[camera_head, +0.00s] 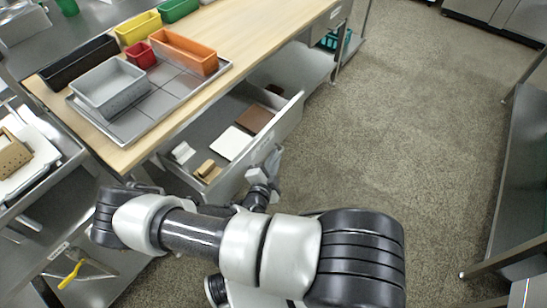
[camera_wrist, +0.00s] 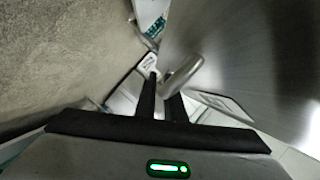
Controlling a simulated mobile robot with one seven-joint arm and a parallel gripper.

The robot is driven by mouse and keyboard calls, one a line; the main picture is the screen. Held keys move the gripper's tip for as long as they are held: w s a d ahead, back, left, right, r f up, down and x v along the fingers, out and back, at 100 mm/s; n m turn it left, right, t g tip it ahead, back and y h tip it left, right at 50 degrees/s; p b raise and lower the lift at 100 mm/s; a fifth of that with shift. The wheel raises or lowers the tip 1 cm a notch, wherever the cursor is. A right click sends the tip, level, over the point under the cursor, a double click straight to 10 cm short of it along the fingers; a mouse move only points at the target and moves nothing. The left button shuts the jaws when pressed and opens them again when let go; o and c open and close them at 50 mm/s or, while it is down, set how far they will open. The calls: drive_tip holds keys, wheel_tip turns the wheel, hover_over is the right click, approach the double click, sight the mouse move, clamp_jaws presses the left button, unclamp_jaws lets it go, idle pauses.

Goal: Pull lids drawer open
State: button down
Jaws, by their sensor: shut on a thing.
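The lids drawer (camera_head: 287,122) stands pulled out from under the wooden-topped bench in the head view, with its inside visible. Its grey metal front (camera_wrist: 235,50) fills the right of the wrist view. My gripper (camera_head: 268,172) is at the outer side of the drawer front, low and near its middle. In the wrist view my two dark fingers (camera_wrist: 160,95) are close together at the curved metal drawer handle (camera_wrist: 183,74), shut on it. The exact contact is partly hidden by the fingers.
Inside the drawer lie a white plate (camera_head: 231,143), a brown plate (camera_head: 254,120) and small blocks. A tray (camera_head: 129,127) with several coloured bins is on the bench (camera_head: 262,32). The floor (camera_head: 400,130) is clear to the right, up to a grey table (camera_head: 525,150).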

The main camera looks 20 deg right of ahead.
drive_tip(key=c, duration=2.1)
unclamp_jaws()
drive_tip(key=p+v, duration=0.1)
drive_tip(key=v, duration=1.6)
drive_tip(key=shift+s+r, duration=0.15)
drive_tip(key=shift+s, duration=0.05)
